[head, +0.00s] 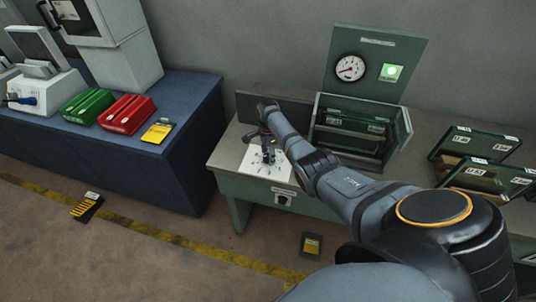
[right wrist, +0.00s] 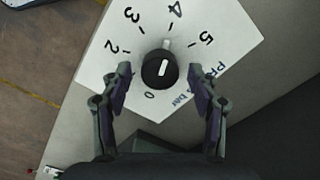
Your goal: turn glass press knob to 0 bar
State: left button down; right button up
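The press knob (right wrist: 160,69) is a round black dial knob with a white line on top, on a white scale plate (right wrist: 105,45) marked 0, 2, 3, 4, 5 in the right wrist view. A light pointer beyond the knob is aimed close to the 4. My right gripper (right wrist: 161,90) is open, with one finger on each side of the knob and visible gaps between. In the head view my right gripper (head: 264,148) is over the white plate (head: 252,164) on the bench, mostly covering the knob. My left gripper is not in view.
Behind stands a green panel with a round gauge (head: 349,68) and a lit green lamp (head: 390,72). A green frame press (head: 402,125) stands before it. Green cassettes (head: 478,143) lie at right. A blue table (head: 185,120) with red and green boxes is at left.

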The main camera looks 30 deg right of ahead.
jog(key=c, duration=1.1)
